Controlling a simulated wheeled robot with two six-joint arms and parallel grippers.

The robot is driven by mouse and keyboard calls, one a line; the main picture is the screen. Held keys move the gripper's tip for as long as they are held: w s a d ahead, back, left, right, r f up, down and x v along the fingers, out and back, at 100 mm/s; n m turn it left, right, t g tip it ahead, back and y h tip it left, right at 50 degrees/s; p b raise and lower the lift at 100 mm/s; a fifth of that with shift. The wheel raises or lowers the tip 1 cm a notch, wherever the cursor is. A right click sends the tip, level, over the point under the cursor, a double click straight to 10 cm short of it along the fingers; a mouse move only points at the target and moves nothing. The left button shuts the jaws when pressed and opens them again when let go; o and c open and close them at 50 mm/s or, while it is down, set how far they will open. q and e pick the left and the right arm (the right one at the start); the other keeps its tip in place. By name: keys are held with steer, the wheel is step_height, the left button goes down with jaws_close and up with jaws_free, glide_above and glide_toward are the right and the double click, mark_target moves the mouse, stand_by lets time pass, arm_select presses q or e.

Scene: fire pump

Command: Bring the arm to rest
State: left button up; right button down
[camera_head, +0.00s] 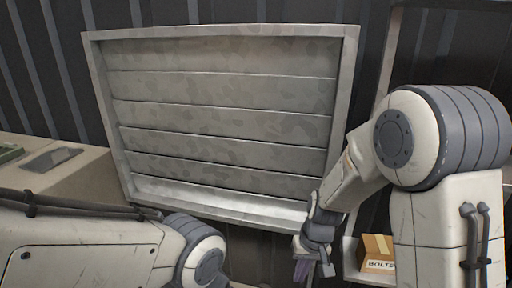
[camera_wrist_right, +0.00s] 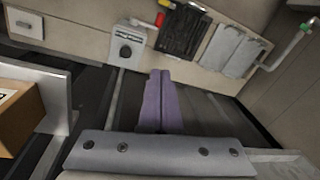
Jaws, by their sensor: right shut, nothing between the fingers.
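My right arm comes in from the right in the head view, bent at its elbow, with its forearm slanting down to the left. My right gripper (camera_head: 302,274) hangs low, in front of the lower right corner of a grey metal louvred panel (camera_head: 225,92). Its purple fingers are together in the right wrist view (camera_wrist_right: 158,98), with nothing between them. My left arm lies across the lower left of the head view; its gripper is out of the frame.
A cardboard box marked BOLTS (camera_head: 377,252) sits on a shelf (camera_head: 352,262) right of my right gripper. A tan counter (camera_head: 85,178) with a flat grey plate (camera_head: 51,159) is at the left. The right wrist view shows a wall box (camera_wrist_right: 126,47) and a dark panel (camera_wrist_right: 183,31).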

steer(key=s+a+r+n, duration=0.4)
steer(key=s+r, duration=0.2)
steer(key=s, duration=0.4)
steer(key=s+a+r+n, duration=0.3)
steer(key=s+r, duration=0.2)
steer(key=s, duration=0.5)
step_height(320, 180, up, 26)
steer(key=p, duration=2.5)
steer(key=shift+f+h, duration=0.25)
steer(key=shift+h, duration=0.05)
steer(key=shift+a, duration=0.1)
